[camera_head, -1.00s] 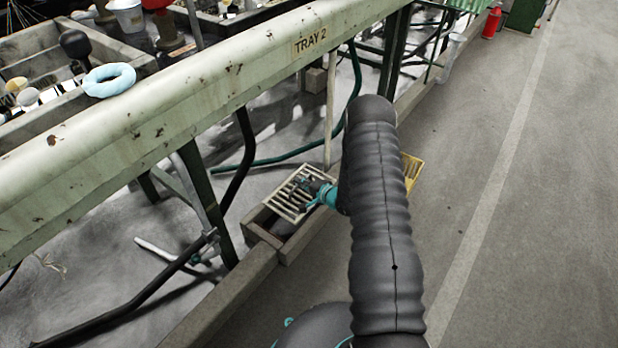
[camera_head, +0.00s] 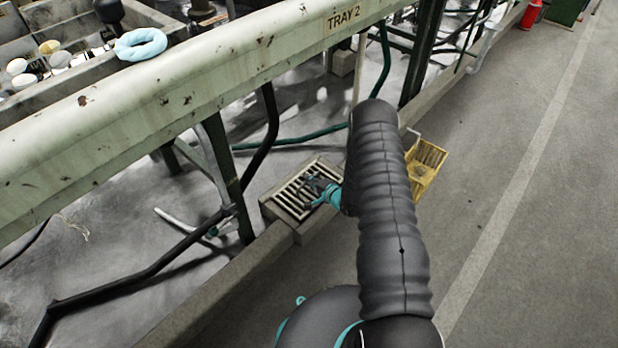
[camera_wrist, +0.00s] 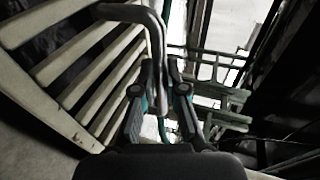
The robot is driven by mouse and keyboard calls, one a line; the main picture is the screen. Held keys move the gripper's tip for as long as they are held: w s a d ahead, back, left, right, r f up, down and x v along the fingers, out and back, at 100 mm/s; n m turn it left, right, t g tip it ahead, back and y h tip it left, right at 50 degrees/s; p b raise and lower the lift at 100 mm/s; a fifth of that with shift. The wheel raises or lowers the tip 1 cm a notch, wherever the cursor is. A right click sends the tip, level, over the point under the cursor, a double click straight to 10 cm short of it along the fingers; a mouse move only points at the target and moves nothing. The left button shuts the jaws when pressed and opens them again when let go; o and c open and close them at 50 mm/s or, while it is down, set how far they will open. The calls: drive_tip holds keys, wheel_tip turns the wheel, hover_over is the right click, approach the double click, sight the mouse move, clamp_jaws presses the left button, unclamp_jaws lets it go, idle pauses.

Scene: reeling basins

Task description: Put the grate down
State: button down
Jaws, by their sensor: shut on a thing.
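The grate (camera_head: 297,199), a pale slatted panel, sits over the concrete box (camera_head: 283,214) on the floor beside the low kerb. It looks nearly level with the box rim and covers most of the opening. I cannot tell whether it rests fully in place.
A yellow basket (camera_head: 427,168) stands on the floor right of my arm. The green bench rail marked TRAY 2 (camera_head: 230,60) runs above, with legs and a dark pipe (camera_head: 150,270) left of the box. Open floor (camera_head: 530,200) lies to the right.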

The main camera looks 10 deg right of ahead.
drive_tip(key=shift+f+b, duration=0.45)
drive_tip(key=shift+b, duration=0.25)
drive_tip(key=c, duration=1.2)
unclamp_jaws()
